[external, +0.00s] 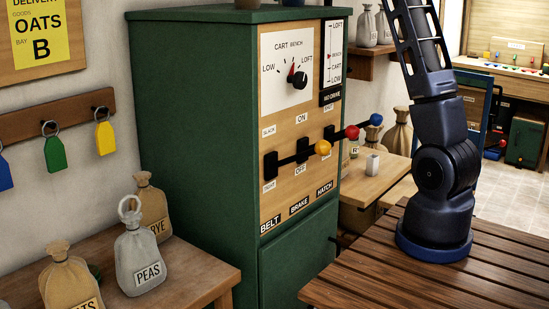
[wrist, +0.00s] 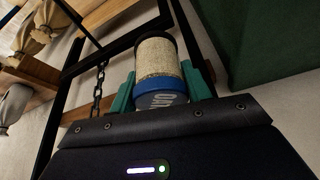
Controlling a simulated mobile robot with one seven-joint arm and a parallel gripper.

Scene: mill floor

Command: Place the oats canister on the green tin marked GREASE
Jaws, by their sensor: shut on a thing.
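In the wrist view my gripper (wrist: 161,88) has green fingers closed on the sides of a canister (wrist: 157,62). The canister is a clear cylinder with pale, grainy contents, a dark far end and a blue band at the near end. In the external view my arm rises out of the top of the picture, so the gripper and canister are not seen there. I cannot make out a green tin marked GREASE in either view.
A green cabinet (external: 195,130) with a dial and levers with yellow, red and blue knobs (external: 352,132) stands left of my arm. Labelled sacks (external: 140,255) stand on a wooden table at left. In the wrist view a chain (wrist: 98,85) hangs near a black frame.

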